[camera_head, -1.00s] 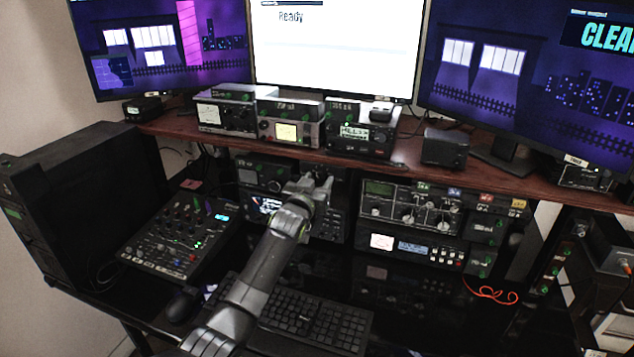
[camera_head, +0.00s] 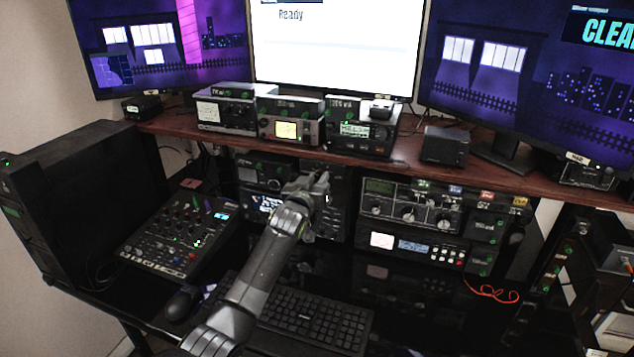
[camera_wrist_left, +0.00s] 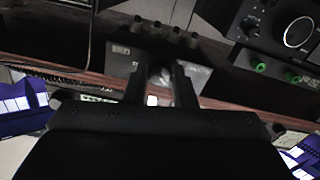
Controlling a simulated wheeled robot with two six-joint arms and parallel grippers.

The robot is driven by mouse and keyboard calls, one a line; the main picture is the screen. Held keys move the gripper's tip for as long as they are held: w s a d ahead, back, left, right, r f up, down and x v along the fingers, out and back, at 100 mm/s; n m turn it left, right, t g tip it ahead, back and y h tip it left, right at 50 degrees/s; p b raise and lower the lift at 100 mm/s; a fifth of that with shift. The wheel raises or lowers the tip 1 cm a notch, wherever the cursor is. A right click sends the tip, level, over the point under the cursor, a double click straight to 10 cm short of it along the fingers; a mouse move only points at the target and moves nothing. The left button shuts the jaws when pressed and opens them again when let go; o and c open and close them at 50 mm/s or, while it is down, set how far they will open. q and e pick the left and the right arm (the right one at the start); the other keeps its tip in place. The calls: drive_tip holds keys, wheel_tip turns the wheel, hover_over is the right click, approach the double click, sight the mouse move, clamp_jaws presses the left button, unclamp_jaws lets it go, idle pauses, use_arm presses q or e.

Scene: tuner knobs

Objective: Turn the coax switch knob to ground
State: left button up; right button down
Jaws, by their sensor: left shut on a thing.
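My left gripper (camera_head: 320,183) is at the front of the equipment under the wooden shelf, in the middle of the head view. In the left wrist view its two dark fingers (camera_wrist_left: 160,88) are closed around a small pale knob (camera_wrist_left: 161,76). The knob sits on a grey box (camera_wrist_left: 135,62) with a row of round connectors along one edge, which I take for the coax switch. Its markings are too small and dark to read, so I cannot tell the knob's setting. In the head view my gripper hides the box. My right gripper does not show.
A radio stack (camera_head: 258,175) stands left of my gripper, and a wide tuner with several knobs (camera_head: 408,205) stands right. The wooden shelf (camera_head: 290,148) runs just above. A mixer (camera_head: 178,235) and a keyboard (camera_head: 315,318) lie on the desk below.

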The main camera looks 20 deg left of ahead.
use_arm(q)
drive_tip(key=n+b, duration=0.1)
drive_tip(key=n, duration=0.2)
drive_tip(key=shift+n, duration=1.3)
drive_tip(key=o, duration=1)
drive_tip(key=s, duration=0.5)
drive_tip(key=s+b, duration=0.1)
drive_tip(key=s, duration=0.5)
drive_tip(key=s+b, duration=0.1)
drive_tip(key=s, duration=0.5)
drive_tip(key=shift+s+a, duration=0.25)
drive_tip(key=shift+a, duration=0.05)
